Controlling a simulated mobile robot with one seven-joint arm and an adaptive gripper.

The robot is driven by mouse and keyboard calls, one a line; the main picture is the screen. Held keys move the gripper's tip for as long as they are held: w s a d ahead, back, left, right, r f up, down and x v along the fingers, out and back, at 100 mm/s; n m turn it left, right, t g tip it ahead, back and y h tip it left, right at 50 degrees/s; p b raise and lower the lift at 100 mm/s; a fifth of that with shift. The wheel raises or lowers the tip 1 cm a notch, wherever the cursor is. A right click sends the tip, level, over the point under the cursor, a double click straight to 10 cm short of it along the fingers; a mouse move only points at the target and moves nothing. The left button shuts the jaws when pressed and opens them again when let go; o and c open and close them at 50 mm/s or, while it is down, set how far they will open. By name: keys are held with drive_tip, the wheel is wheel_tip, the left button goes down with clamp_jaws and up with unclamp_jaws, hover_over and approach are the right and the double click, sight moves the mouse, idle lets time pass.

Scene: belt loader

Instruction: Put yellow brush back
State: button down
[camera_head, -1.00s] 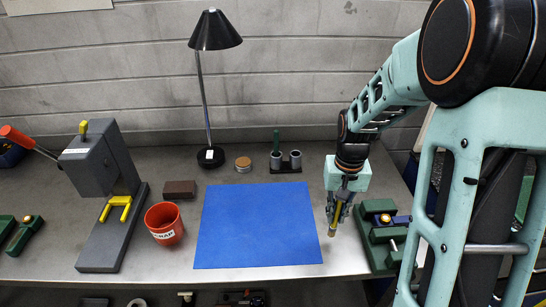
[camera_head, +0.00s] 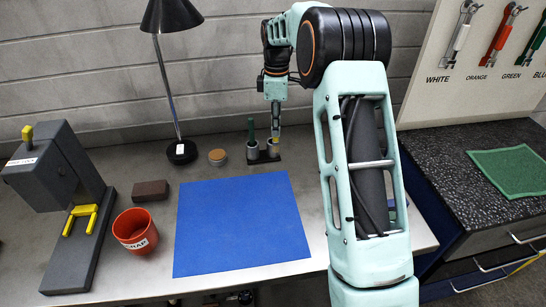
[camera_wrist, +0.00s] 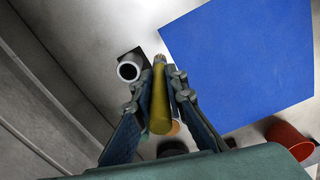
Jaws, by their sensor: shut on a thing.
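The yellow brush (camera_wrist: 160,98) is clamped lengthwise between the two fingers of my gripper (camera_wrist: 158,95) in the wrist view. In the head view my gripper (camera_head: 275,118) points down over the right side of the brush holder (camera_head: 263,158), and the brush's lower end overlaps the right cup. I cannot tell there whether it is inside. In the wrist view an open, dark-centred cup (camera_wrist: 129,70) lies just left of the brush tip, apart from it in the picture. A green brush (camera_head: 251,130) stands in the left cup (camera_head: 252,150); my finger hides that cup in the wrist view.
A cork-lidded jar (camera_head: 217,157) and the lamp base (camera_head: 181,152) stand left of the holder. The blue mat (camera_head: 242,225) lies bare in front. The red scrap cup (camera_head: 136,232) and a brown block (camera_head: 150,190) are further left. The wall is close behind.

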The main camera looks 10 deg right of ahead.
drive_tip(key=w+r+n+b, duration=0.2)
drive_tip(key=w+n, duration=0.5)
drive_tip(key=n, duration=0.4)
wheel_tip(320, 180, down, 9)
drive_tip(key=shift+s+d+f+n, duration=0.15)
drive_tip(key=shift+f+n, duration=0.05)
drive_tip(key=shift+n, duration=0.1)
drive_tip(key=shift+f, duration=0.1)
drive_tip(key=c, duration=2)
unclamp_jaws()
drive_tip(key=shift+o, duration=0.2)
wheel_tip(320, 180, up, 12)
drive_tip(key=shift+p, duration=0.45)
